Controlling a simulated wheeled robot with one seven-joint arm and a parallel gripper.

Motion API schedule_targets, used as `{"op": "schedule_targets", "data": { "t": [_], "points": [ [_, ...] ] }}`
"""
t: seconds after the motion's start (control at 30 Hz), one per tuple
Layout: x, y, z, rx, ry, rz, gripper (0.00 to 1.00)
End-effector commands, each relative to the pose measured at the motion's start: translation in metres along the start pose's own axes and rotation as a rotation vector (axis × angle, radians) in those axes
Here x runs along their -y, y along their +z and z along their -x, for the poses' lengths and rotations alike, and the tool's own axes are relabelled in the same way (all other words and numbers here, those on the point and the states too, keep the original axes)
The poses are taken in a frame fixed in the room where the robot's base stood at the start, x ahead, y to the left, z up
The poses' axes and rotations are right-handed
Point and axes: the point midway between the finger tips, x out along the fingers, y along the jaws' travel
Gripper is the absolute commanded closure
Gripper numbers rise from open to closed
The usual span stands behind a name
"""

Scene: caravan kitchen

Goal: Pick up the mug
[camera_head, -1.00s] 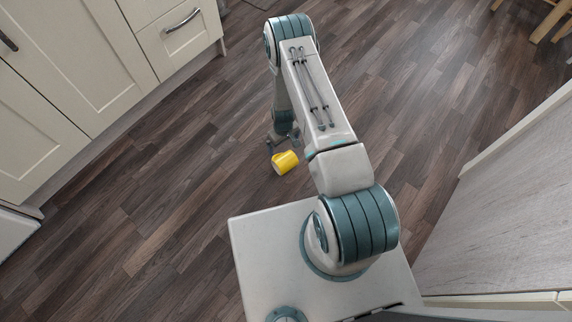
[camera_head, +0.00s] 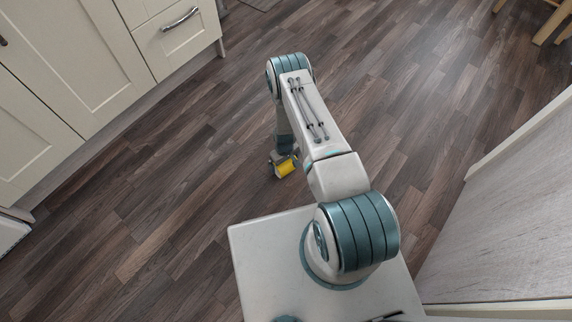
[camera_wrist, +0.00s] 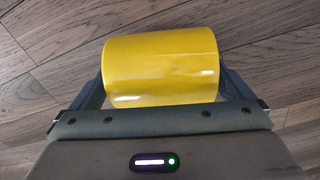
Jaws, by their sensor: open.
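The yellow mug (camera_head: 286,169) is on or just above the wooden floor, in front of my base in the head view. In the wrist view the mug (camera_wrist: 160,62) lies on its side across the picture, with its glossy curved wall facing me. My gripper (camera_wrist: 162,88) is open, with one finger at the left of the mug and one at the right. The mug sits between the fingers; a tight contact does not show. In the head view my gripper (camera_head: 283,160) is partly hidden at the mug. No handle shows.
Cream cabinets (camera_head: 85,60) with a drawer stand at the left. A pale panel (camera_head: 510,200) stands at the right, and wooden furniture legs (camera_head: 548,22) show at the top right. The wooden floor (camera_head: 150,200) around the mug is clear.

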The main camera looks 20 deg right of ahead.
Motion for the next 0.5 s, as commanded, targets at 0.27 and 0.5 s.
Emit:
{"op": "schedule_targets", "data": {
  "t": [0.27,0.5],
  "points": [
    [-0.0004,-0.0005,-0.0215,-0.001,0.001,0.0,0.0],
    [-0.0003,-0.0003,-0.0211,-0.001,0.001,0.0,0.39]
  ]
}}
